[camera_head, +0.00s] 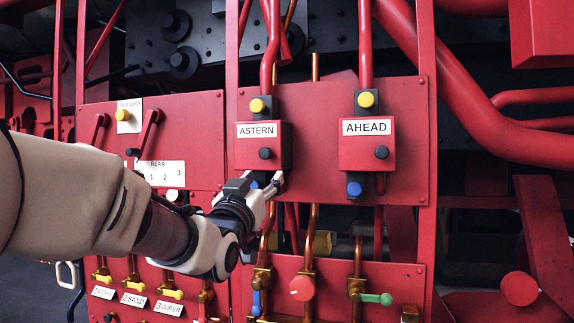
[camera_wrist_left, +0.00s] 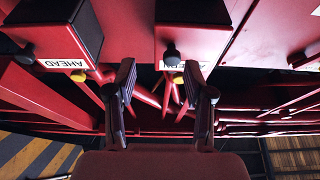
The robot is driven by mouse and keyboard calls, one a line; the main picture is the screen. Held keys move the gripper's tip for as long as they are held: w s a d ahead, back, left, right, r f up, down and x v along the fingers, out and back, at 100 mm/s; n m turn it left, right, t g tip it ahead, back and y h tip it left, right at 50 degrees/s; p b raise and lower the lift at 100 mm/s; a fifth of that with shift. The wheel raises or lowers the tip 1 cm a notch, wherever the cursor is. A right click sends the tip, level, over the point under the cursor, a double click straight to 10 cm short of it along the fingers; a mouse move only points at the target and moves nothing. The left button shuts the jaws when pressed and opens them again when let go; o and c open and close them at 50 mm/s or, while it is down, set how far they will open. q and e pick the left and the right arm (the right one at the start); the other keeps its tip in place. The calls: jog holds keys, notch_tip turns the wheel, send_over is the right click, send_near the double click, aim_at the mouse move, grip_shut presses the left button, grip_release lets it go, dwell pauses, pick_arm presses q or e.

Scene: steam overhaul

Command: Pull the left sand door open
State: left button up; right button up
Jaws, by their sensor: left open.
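Two red boxes stand out from the red panel: the ASTERN box (camera_head: 245,145) on the left and the AHEAD box (camera_head: 360,153) on the right. Each has a white label and a dark round knob low on its front. I see no sand marking on either, so I cannot tell which is the sand door. My left gripper (camera_head: 270,183) is open and empty, just below the ASTERN knob (camera_head: 265,153). In the left wrist view, upside down, this knob shows beyond and between the spread fingers (camera_wrist_left: 160,70). My right gripper is not in view.
Copper pipes (camera_head: 312,235) and a red valve handle (camera_head: 302,288) lie below the boxes. A green handle (camera_head: 377,298) is lower right. Small levers (camera_head: 135,287) labelled SAND and WIPER sit at lower left. A thick red pipe (camera_head: 480,110) runs on the right.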

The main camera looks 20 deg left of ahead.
aim_at(264, 155)
pick_arm(q)
jog(key=w+r, duration=0.1)
jog(key=w, duration=0.1)
jog(key=w+r+p, duration=0.1)
jog(key=w+r, duration=0.1)
jog(key=w+a+r, duration=0.1)
jog(key=w, duration=0.1)
jog(key=shift+r+p, duration=0.3)
jog(key=shift+p, duration=0.1)
jog(key=shift+w+r, duration=0.1)
jog(key=shift+w, duration=0.1)
jog(key=shift+s+a, duration=0.25)
jog(key=shift+a, duration=0.3)
jog(key=shift+w+d, duration=0.2)
jog(key=shift+d, duration=0.05)
grip_shut()
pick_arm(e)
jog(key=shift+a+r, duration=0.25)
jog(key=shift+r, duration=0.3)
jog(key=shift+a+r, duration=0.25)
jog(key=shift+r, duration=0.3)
